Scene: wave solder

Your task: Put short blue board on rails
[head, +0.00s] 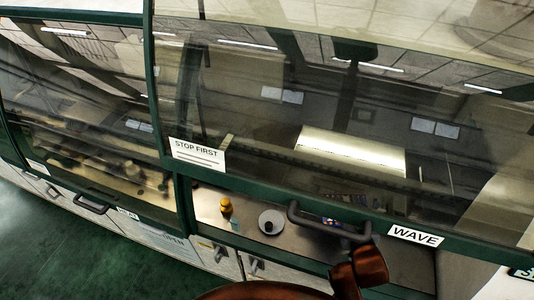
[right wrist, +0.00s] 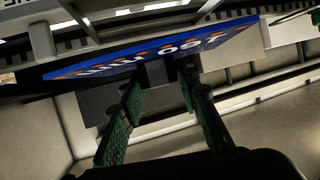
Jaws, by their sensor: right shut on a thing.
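A blue board (right wrist: 150,52) with white and orange print crosses the upper part of the right wrist view. My right gripper (right wrist: 165,78), with green-padded fingers, is shut on its near edge. The board is close to a dark notched rail (right wrist: 279,22); I cannot tell whether it touches it. My left gripper is not in view.
A glazed hood with a green frame (head: 265,194) covers the machine. Its dark handle (head: 322,226) is close to my right arm.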

